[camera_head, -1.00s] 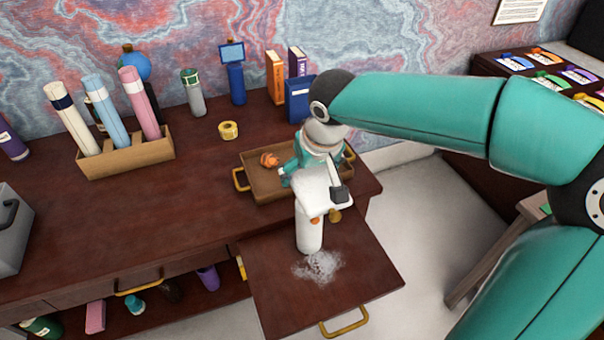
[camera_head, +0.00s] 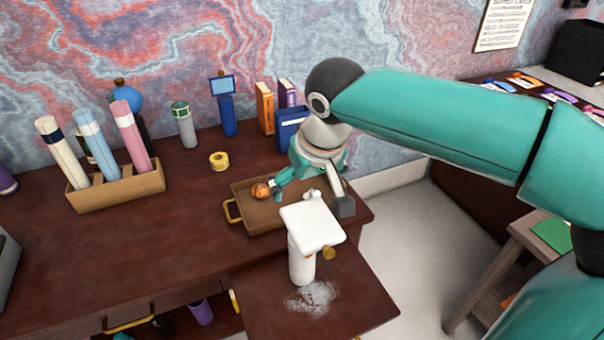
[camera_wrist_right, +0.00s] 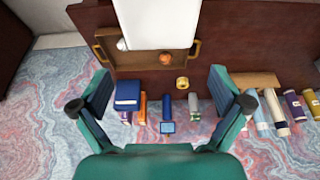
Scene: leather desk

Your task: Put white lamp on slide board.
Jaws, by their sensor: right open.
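The white lamp (camera_head: 301,258) stands upright on the slide board (camera_head: 350,300), the brown board pulled out from the desk front, just behind a whitish powdery patch. Its flat white head (camera_head: 312,226) faces up, with a brass knob at the side. In the right wrist view the lamp's head (camera_wrist_right: 160,22) fills the top middle. My right gripper (camera_head: 311,193) is behind the lamp, over the tray, apart from it. In the right wrist view its fingers (camera_wrist_right: 160,85) are spread wide with nothing between them. My left gripper is not in view.
A brown tray (camera_head: 248,216) with brass handles and an orange ball (camera_head: 261,190) sits behind the lamp. Yellow tape (camera_head: 219,161), a wooden holder with rolls (camera_head: 118,190), bottles and books stand on the desk. The desk's left middle is clear.

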